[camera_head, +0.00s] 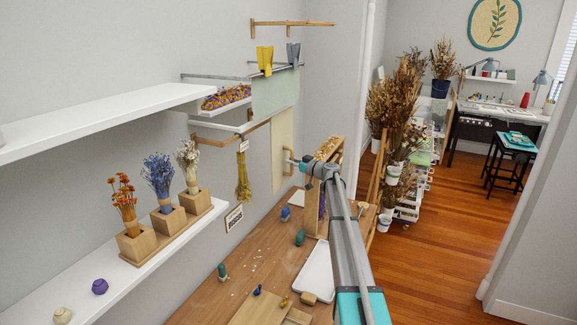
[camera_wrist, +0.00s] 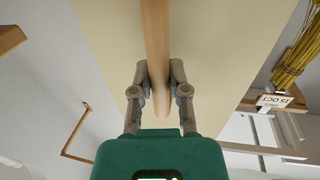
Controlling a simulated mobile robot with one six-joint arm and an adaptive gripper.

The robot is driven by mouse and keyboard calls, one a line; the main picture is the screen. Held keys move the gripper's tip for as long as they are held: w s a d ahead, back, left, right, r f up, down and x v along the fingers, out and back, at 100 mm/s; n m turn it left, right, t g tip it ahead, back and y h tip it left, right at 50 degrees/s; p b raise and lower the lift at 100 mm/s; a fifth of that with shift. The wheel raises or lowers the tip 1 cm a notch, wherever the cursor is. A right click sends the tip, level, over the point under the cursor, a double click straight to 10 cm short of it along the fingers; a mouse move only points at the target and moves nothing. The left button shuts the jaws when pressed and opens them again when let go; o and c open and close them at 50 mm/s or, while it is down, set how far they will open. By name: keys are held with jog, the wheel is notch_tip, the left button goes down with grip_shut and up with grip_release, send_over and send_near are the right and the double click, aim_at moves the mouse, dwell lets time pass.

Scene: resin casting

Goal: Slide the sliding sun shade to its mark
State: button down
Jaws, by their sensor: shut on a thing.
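The sliding sun shade (camera_head: 280,150) is a cream panel hanging near the wall in the head view. Its cream face (camera_wrist: 105,35) fills much of the wrist view. A light wooden handle (camera_wrist: 155,30) stands out in front of the face. My gripper (camera_wrist: 160,78) has one finger on each side of the handle and is shut on it. In the head view my gripper (camera_head: 299,163) is at the shade's right edge, at the handle. I cannot make out the mark in either view.
A wooden rail (camera_head: 231,134) lies left of the shade. A green cloth (camera_head: 275,93) hangs above, and a dried bunch (camera_head: 243,178) hangs to the left. A wooden frame (camera_head: 312,210) stands on the workbench (camera_head: 245,262) below, close to my arm. A white tray (camera_head: 316,272) lies on the bench.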

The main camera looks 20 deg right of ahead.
jog(key=shift+w+d+r, duration=0.1)
jog(key=shift+w+d, duration=0.05)
jog(key=shift+w, duration=0.1)
jog(key=c, duration=0.6)
grip_release()
jog(key=shift+s, duration=0.1)
jog(key=v, duration=1.2)
